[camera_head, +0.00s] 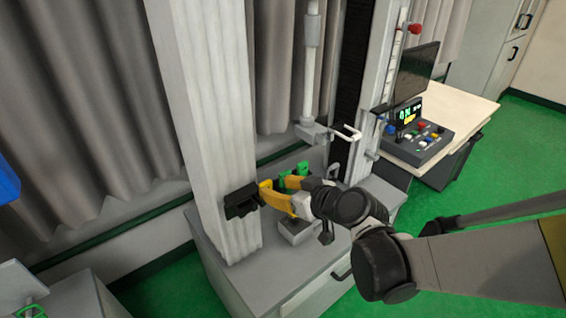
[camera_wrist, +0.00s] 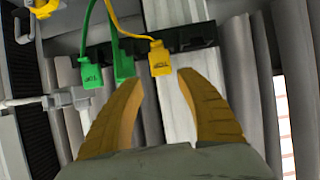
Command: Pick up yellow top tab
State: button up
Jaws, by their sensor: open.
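The yellow top tab (camera_wrist: 160,62) hangs on a yellow cord in front of a dark bar in the wrist view, its face carrying dark lettering. My gripper (camera_wrist: 161,82) is open, with one orange finger on each side just below the tab. The tab's lower end is near the gap between the fingertips; I cannot tell whether it touches either finger. In the head view my gripper (camera_head: 264,194) reaches a black bracket (camera_head: 240,202) on the pale column, and the yellow tab cannot be told apart from the yellow fingers there.
A green tab (camera_wrist: 91,76) marked with lettering hangs left of the yellow one, with another green piece (camera_wrist: 123,62) close to the left finger. The drop tower's grey base (camera_head: 290,262) lies below my gripper. A control box (camera_head: 420,142) stands on a table at the right.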

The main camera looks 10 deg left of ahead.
aim_at(267, 185)
jog(key=b+x, duration=0.2)
jog(key=x, duration=0.4)
jog(key=shift+a, duration=0.25)
jog(key=c, duration=0.7)
